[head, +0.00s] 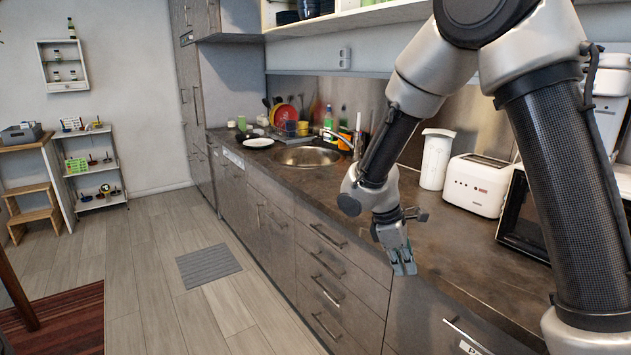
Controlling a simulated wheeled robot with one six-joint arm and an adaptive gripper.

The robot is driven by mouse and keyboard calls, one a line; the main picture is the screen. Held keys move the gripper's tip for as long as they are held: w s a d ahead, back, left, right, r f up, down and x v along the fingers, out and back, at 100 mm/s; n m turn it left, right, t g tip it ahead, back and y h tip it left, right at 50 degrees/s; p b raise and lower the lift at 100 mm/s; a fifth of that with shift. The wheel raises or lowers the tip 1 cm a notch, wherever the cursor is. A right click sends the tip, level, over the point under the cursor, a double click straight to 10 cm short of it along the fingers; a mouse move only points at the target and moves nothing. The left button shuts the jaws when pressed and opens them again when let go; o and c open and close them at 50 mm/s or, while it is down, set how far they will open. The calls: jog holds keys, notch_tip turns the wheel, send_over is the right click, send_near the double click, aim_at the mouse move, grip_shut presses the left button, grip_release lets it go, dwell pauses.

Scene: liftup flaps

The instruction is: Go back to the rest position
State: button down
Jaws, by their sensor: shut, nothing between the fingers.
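My gripper (404,268) hangs at the end of my arm, right of the picture's middle. It points down in front of the counter's front edge, near the drawer fronts (335,262). Its fingers are together and hold nothing. My arm comes in from the upper right and hides part of the counter and the wall behind. No flap is clearly seen lifted; an open shelf (345,22) with dishes shows at the top.
The dark counter (455,245) carries a white toaster (478,184), a white jug (436,160), a sink (309,156) and several colourful kitchen items. A black microwave (522,222) stands at right. Wooden floor with a grey mat (208,266) is open at left.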

jog(key=s+d+r+m+t+y, duration=0.2)
jog(key=s+d+r+m, duration=0.5)
jog(key=s+r, duration=0.3)
jog(key=s+d+r+m+t+y, duration=0.2)
jog(key=s+d+r+m, duration=0.5)
jog(key=s+r, duration=0.4)
jog(key=shift+t, duration=0.4)
jog(key=shift+d, duration=0.1)
